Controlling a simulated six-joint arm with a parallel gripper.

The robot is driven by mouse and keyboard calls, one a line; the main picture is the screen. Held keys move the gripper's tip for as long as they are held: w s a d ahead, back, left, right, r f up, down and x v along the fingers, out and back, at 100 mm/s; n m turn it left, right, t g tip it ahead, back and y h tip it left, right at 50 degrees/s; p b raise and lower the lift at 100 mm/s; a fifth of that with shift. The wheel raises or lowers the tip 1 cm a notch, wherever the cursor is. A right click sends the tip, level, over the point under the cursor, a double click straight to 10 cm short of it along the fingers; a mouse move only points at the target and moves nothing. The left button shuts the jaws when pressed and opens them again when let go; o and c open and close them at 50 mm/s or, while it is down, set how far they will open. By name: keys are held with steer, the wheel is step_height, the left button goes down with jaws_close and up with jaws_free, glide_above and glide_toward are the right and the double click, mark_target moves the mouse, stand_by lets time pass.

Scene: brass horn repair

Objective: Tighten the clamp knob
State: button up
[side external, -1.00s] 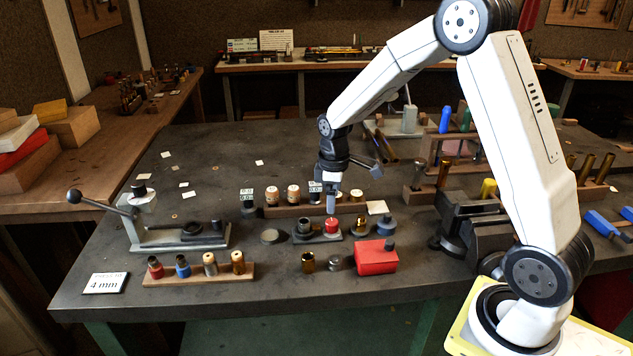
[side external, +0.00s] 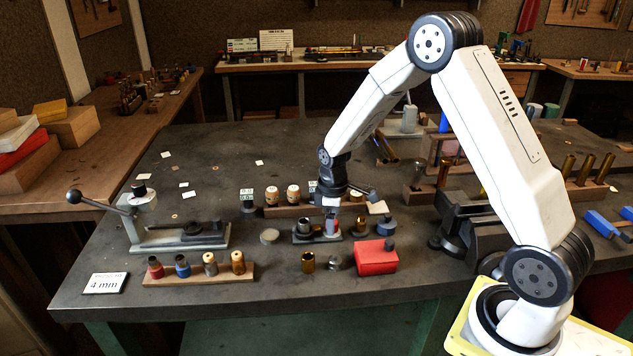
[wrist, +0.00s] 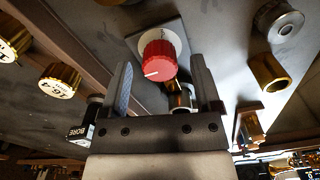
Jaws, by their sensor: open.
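The clamp knob is red with a white pointer line. In the wrist view the knob (wrist: 158,62) sits on a pale round collar on a grey plate, between the two finger ends of my open gripper (wrist: 161,66). Gaps show on both sides of the knob. In the side view my gripper (side external: 332,214) points straight down over the small fixture (side external: 318,239) that carries the knob. The fingers partly hide the knob (side external: 336,226) there. A dark cup (side external: 305,226) stands on the same fixture, left of the knob.
A red box (side external: 376,258) sits front right of the fixture, with a brass sleeve (side external: 308,262) in front. A wooden rack (side external: 200,275) of plugs and a lever press (side external: 180,235) stand left. A dark vise (side external: 470,225) stands right.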

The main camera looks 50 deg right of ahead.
steer(key=shift+f, duration=0.55)
jaws_close()
steer(key=shift+m, duration=0.3)
steer(key=m, duration=0.3)
steer(key=shift+m, duration=1.9)
